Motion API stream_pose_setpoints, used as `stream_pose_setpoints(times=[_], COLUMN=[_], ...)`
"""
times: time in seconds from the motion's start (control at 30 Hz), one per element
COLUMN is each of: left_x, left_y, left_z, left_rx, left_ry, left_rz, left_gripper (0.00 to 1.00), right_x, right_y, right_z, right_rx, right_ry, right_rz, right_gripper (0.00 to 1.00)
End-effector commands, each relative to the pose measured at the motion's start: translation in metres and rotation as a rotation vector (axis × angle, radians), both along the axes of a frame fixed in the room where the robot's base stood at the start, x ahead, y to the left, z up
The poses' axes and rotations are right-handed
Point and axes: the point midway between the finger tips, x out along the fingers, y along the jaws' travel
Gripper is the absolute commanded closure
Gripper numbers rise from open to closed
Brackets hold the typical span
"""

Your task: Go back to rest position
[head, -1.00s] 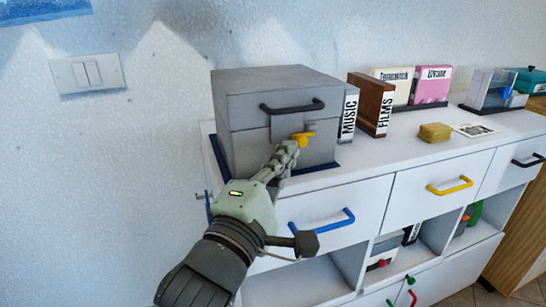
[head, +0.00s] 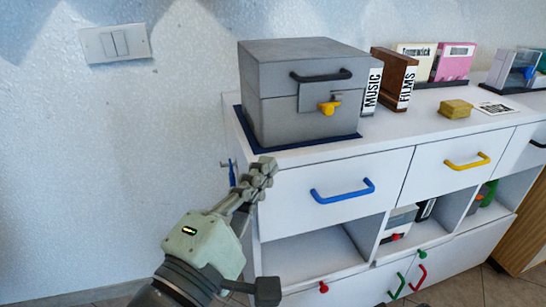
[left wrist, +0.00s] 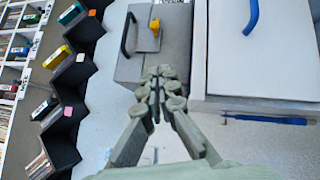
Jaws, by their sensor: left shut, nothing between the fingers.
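My left gripper (head: 262,172) is shut and empty. It hangs in front of the left end of the white cabinet (head: 290,190), below and apart from the grey box. In the left wrist view my left gripper (left wrist: 162,75) shows its fingers together with nothing between them. The grey box (head: 270,85) stands closed on a dark blue mat (head: 290,148) on the cabinet top. It has a black handle (head: 322,76) and a yellow latch (head: 328,108) on its front. The box also shows in the left wrist view (left wrist: 175,50). My right gripper is out of view.
Drawers with a blue handle (head: 343,191) and a yellow handle (head: 467,162) are closed. Music (head: 372,87) and films (head: 394,82) holders stand right of the box. A yellow block (head: 455,109) lies on the top. The wall area at left is free.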

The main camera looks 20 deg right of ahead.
Motion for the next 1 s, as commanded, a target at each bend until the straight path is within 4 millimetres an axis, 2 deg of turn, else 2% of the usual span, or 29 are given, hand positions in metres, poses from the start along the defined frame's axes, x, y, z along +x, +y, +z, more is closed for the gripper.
stream_pose_setpoints(times=[0.37, 0.47, 0.57, 0.67, 0.7, 0.77, 0.8, 0.87, 0.9, 1.0], left_x=[-0.002, 0.005, 0.023, 0.044, 0.050, 0.055, 0.055, 0.052, 0.047, 0.025], left_y=[0.002, 0.007, 0.022, 0.052, 0.067, 0.092, 0.110, 0.137, 0.156, 0.204], left_z=[0.000, -0.012, -0.045, -0.102, -0.128, -0.167, -0.193, -0.231, -0.255, -0.312], left_rx=[0.001, 0.051, 0.203, 0.456, 0.574, 0.752, 0.869, 1.038, 1.148, 1.405], left_ry=[-0.001, 0.002, 0.008, 0.028, 0.042, 0.064, 0.082, 0.112, 0.133, 0.190], left_rz=[0.001, 0.028, 0.096, 0.174, 0.196, 0.213, 0.212, 0.194, 0.171, 0.073], left_gripper=[1.00, 1.00, 1.00, 1.00, 1.00, 1.00, 1.00, 1.00, 1.00, 1.00], right_x=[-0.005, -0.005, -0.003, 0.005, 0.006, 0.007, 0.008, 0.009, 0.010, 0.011], right_y=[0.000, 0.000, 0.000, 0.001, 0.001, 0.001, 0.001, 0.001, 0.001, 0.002], right_z=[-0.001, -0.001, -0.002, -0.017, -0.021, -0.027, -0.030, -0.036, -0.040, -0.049], right_rx=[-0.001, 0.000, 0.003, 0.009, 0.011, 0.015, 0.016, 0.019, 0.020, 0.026], right_ry=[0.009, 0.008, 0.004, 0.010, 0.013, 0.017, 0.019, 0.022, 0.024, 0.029], right_rz=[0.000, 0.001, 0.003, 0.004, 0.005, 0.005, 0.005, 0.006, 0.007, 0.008], right_gripper=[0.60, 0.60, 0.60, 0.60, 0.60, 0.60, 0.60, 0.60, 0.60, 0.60])
